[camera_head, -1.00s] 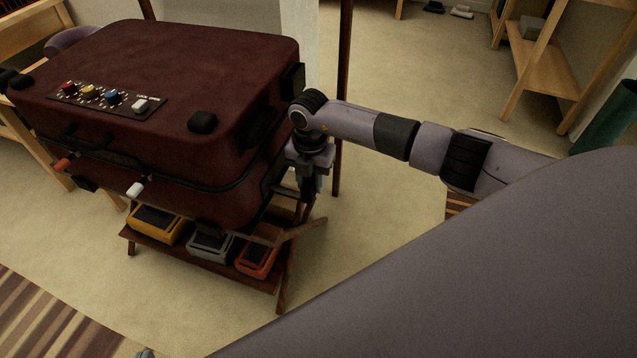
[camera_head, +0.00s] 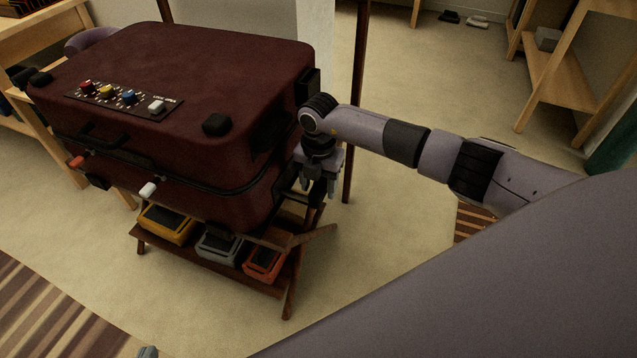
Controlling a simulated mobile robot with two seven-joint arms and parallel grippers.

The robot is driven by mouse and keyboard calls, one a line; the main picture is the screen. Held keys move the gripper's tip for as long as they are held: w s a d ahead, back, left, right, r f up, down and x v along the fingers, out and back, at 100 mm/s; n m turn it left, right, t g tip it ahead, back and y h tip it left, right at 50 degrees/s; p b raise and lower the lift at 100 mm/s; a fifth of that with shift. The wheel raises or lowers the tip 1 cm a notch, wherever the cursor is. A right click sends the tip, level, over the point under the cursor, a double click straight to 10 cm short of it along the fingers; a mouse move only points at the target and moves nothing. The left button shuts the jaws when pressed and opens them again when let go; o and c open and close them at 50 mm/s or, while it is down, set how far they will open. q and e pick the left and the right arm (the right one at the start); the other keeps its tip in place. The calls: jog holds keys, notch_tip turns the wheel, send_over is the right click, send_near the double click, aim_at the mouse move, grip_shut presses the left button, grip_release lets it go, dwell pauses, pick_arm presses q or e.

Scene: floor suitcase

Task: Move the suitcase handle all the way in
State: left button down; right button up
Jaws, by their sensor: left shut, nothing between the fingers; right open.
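The dark red suitcase (camera_head: 185,75) lies flat on a low wooden rack. A black carry handle (camera_head: 100,140) shows on its front side, and black fittings (camera_head: 270,132) show on its right side. I cannot make out a pulled-out handle clearly. My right gripper (camera_head: 318,192) points down, open, close beside the suitcase's right side; I cannot tell whether it touches.
The rack's lower shelf (camera_head: 205,262) holds a yellow box (camera_head: 168,224), a grey box (camera_head: 219,248) and an orange box (camera_head: 265,264). A dark post (camera_head: 358,110) stands behind my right gripper. Wooden shelving (camera_head: 550,85) is at the back right.

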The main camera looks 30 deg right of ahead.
notch_tip(320, 180, up, 6)
jog(key=shift+f+p, duration=0.2)
jog(key=shift+p, duration=0.55)
jog(key=shift+r, duration=0.7)
pick_arm(q)
jog(key=shift+s+a+f+y, duration=0.15)
jog(key=shift+a+f, duration=0.1)
jog(key=shift+a, duration=0.2)
jog(key=shift+s+a+f+y, duration=0.15)
jog(key=shift+a+f, duration=0.05)
jog(key=shift+a, duration=0.2)
